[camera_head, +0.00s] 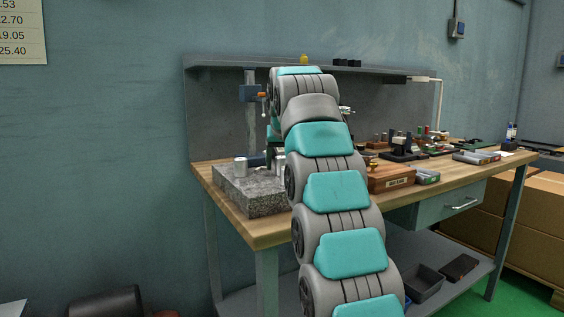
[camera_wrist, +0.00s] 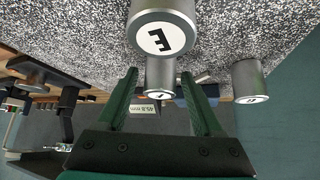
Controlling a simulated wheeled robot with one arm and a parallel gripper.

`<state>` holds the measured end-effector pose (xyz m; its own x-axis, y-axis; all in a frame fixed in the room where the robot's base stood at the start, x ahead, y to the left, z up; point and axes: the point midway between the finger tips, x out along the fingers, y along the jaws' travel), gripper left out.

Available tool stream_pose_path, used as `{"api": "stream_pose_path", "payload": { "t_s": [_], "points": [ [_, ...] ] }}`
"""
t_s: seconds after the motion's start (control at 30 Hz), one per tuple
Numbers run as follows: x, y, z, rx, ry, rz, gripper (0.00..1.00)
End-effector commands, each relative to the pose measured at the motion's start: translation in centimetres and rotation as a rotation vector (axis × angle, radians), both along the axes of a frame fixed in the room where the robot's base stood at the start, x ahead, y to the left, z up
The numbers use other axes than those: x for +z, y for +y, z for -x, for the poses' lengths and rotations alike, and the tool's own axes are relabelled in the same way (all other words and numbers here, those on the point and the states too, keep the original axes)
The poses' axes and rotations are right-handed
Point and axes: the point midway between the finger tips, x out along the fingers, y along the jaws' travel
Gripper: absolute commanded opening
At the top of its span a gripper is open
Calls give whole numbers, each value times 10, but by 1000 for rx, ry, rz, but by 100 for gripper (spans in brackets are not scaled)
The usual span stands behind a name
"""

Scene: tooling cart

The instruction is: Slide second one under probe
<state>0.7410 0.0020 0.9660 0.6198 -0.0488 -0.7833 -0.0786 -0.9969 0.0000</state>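A grey granite plate (camera_head: 250,203) sits on the workbench's left end. A silver cylinder (camera_head: 240,167) stands on it, and part of another (camera_head: 280,163) shows beside my arm. The smaller cylinder appears between the fingertips, not visibly gripped. A gauge stand (camera_head: 251,125) with an orange-tipped part (camera_head: 262,95) rises behind; the probe tip's contact is unclear.
A small display (camera_wrist: 145,108) reads about 45.8 mm. A wooden box (camera_head: 390,179) and several small tools stand right of my arm on the bench (camera_head: 270,232). A grey back panel (camera_head: 215,115) stands behind. My arm hides the bench's middle.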

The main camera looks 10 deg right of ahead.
Motion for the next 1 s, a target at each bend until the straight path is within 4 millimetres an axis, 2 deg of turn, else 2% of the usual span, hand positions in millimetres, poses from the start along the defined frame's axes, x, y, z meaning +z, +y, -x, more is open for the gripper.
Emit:
{"api": "stream_pose_path", "payload": {
  "t_s": [0.07, 0.57, 1.0],
  "points": [
    [0, 0, 0, 0, 0, 0, 58],
    [0, 0, 0, 0, 1, 0, 2],
    [0, 1, 0, 0, 0, 0, 0]
  ]
}}
